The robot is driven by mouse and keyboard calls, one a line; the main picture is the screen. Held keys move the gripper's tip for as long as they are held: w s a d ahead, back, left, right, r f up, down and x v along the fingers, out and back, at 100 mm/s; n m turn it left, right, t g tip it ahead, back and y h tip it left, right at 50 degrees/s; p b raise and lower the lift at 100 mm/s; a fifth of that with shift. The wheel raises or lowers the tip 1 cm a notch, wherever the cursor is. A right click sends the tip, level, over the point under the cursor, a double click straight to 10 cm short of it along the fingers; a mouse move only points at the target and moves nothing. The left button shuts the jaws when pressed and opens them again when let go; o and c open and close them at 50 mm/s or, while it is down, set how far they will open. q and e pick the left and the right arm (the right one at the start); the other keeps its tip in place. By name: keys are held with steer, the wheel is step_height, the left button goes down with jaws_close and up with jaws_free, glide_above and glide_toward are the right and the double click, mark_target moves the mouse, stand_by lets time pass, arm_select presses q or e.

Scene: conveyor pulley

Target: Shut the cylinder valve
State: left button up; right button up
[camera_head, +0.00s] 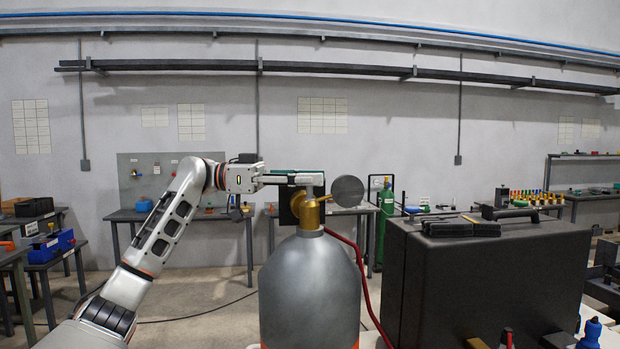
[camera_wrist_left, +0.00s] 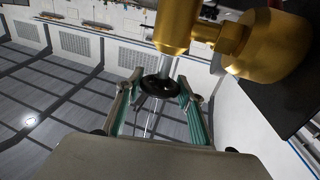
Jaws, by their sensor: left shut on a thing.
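A grey gas cylinder (camera_head: 310,285) stands upright in front of me, with a brass valve (camera_head: 311,214) on its top. The brass valve body also fills the top right of the left wrist view (camera_wrist_left: 195,32). A black handwheel (camera_wrist_left: 158,87) sits at the end of the valve stem. My left gripper (camera_head: 303,181) reaches in from the left at valve height. In the left wrist view its green-padded fingers stand on either side of the handwheel and are shut on it. The handwheel is mostly hidden in the head view. My right gripper is not in view.
A round dark gauge (camera_head: 347,190) sticks out right of the valve. A red hose (camera_head: 358,262) runs down the cylinder's right side. A large black case (camera_head: 485,280) stands close on the right. Workbenches line the back wall; a green cylinder (camera_head: 386,205) stands there.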

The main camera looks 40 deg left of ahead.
arm_select(q)
steer(key=shift+m+g+h, duration=0.4)
steer(key=shift+m+g, duration=0.1)
steer(key=shift+g, duration=0.1)
steer(key=o, duration=1.1)
steer(key=v, duration=1.2)
